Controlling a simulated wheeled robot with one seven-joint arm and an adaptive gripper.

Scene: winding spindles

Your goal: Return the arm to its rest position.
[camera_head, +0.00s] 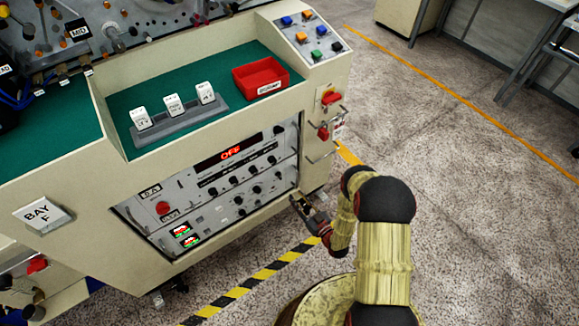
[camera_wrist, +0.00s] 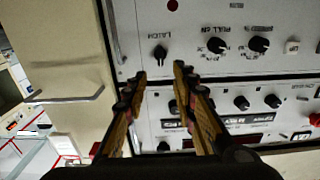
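My gripper (camera_head: 308,210) is at the lower right corner of the cabinet's instrument panel in the head view. In the wrist view my gripper (camera_wrist: 160,72) has its two fingers spread apart with nothing between them. Behind the fingers is the grey panel face (camera_wrist: 200,25) with black knobs, one of them (camera_wrist: 160,52) close to the left fingertip in the picture. I cannot tell the exact distance from the fingertips to the panel. My arm (camera_head: 385,250) rises from the bottom of the head view and bends toward the cabinet.
The cabinet (camera_head: 110,165) has a green top with a red tray (camera_head: 262,78) and a grey rack (camera_head: 180,122) of white blocks. Red switches (camera_head: 330,98) and handles are on its right end. A striped floor line (camera_head: 250,282) runs in front. Open floor (camera_head: 470,180) lies right.

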